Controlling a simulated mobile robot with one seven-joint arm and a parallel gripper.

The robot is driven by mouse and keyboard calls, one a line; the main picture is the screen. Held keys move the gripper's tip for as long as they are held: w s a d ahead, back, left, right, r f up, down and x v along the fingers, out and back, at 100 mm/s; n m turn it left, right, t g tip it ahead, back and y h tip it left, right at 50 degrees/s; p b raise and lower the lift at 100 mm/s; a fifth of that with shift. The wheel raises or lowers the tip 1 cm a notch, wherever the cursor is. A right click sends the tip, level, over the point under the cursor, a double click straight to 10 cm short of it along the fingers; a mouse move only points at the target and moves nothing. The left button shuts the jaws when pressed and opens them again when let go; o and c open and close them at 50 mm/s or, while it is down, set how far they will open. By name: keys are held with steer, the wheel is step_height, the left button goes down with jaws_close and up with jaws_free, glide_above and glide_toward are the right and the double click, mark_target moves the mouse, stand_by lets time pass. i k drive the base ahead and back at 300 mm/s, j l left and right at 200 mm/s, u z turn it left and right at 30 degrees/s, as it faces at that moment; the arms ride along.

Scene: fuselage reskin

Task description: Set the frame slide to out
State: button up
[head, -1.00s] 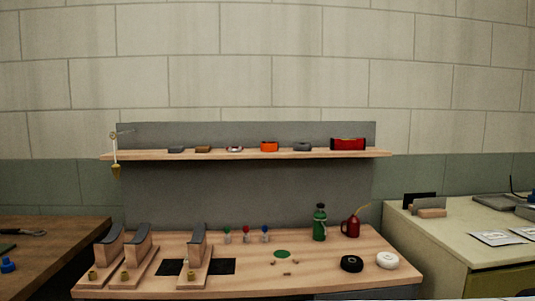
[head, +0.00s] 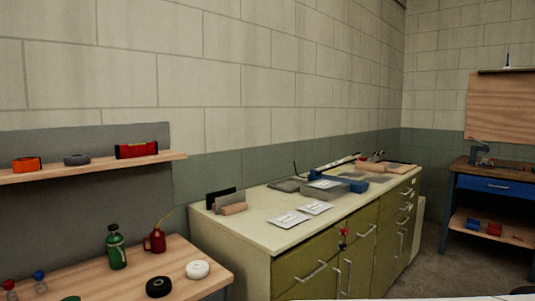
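The head view has no part that I can make out as the frame slide. My gripper is not in view. The left wooden bench (head: 190,249) shows only its right end, and whatever stands farther left on it is outside the picture.
On the bench stand a green bottle (head: 116,250), a red oil can (head: 156,240), a black roll (head: 158,287) and a white roll (head: 197,269). A green cabinet (head: 258,232) adjoins on the right, with packets (head: 288,219) and a blue tool (head: 345,182) on top. Floor (head: 445,265) shows at right.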

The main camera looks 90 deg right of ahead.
mark_target(486, 162)
steer(key=z, duration=1.35)
steer(key=l+z, duration=0.45)
steer(key=i+l+z, duration=0.1)
steer(key=l+z, duration=0.3)
steer(key=i+l+z, duration=0.15)
steer(key=l+z, duration=0.15)
steer(key=z, duration=0.15)
steer(key=i+l+z, duration=0.2)
steer(key=z, duration=0.2)
steer(key=i+l+z, duration=0.35)
steer(key=z, duration=0.15)
steer(key=i+l+z, duration=0.2)
steer(key=i+z, duration=0.55)
steer(key=i, duration=3.1)
steer(key=l+z, duration=0.05)
